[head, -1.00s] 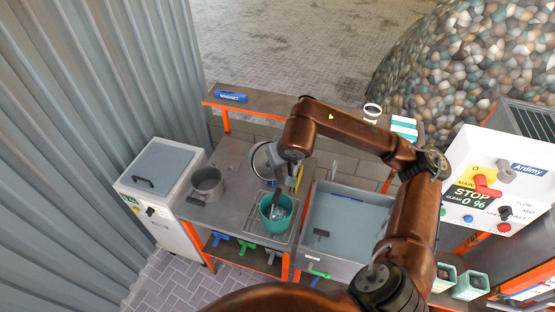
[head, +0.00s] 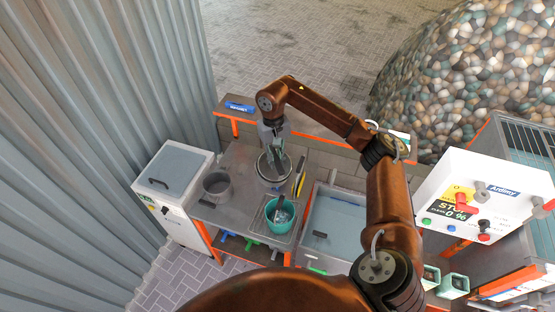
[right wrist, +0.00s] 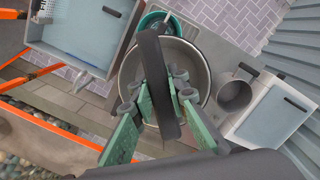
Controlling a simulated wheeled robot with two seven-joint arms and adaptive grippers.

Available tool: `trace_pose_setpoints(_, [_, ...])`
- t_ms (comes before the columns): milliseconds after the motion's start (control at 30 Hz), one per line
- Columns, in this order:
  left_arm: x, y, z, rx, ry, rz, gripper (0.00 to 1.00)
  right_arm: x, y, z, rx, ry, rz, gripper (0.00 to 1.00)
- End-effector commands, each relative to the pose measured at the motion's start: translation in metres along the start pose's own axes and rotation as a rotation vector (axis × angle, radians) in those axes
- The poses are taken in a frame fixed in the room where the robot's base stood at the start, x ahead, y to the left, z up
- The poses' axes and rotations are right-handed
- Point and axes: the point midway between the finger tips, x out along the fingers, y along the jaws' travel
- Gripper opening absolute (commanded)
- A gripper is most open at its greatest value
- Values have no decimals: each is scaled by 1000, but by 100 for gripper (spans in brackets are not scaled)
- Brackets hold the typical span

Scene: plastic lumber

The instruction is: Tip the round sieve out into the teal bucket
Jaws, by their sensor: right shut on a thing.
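The round sieve (head: 264,180) is upright, roughly level, on or just above the grey worktop; I cannot tell whether it touches. It lies behind the teal bucket in the head view and fills the middle of the right wrist view (right wrist: 195,58). My right gripper (head: 277,148) is above it, with its green fingers (right wrist: 160,100) shut on the sieve's dark arched handle. What I see of the sieve's inside looks bare. The teal bucket (head: 280,229) stands at the worktop's front and has greyish pieces inside. Part of its rim shows past the sieve (right wrist: 148,20). My left gripper is out of view.
A grey pot (head: 217,186) stands left of the sieve, beside a white cabinet (head: 172,168) with a blue-grey lid. A water-filled sink (head: 335,225) is to the right. A yellow-and-black tool (head: 299,178) lies between. A shelf (head: 310,133) runs behind.

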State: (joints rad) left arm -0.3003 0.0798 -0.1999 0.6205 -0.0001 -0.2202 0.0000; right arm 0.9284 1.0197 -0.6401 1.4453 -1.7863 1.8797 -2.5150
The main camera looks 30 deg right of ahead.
Motion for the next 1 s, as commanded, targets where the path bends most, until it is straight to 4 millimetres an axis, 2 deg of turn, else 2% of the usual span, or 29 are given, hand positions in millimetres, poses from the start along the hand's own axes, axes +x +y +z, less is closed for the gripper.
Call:
trace_pose_setpoints(67, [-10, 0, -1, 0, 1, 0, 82, -9, -1, -3, 2, -59, -2, 0])
trace_pose_setpoints(400, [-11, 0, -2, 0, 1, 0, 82, -17, -1, -12, -2, -252, 0, 0])
trace_pose_setpoints(1000, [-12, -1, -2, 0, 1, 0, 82, -21, 0, -13, -1, -293, 0, 0])
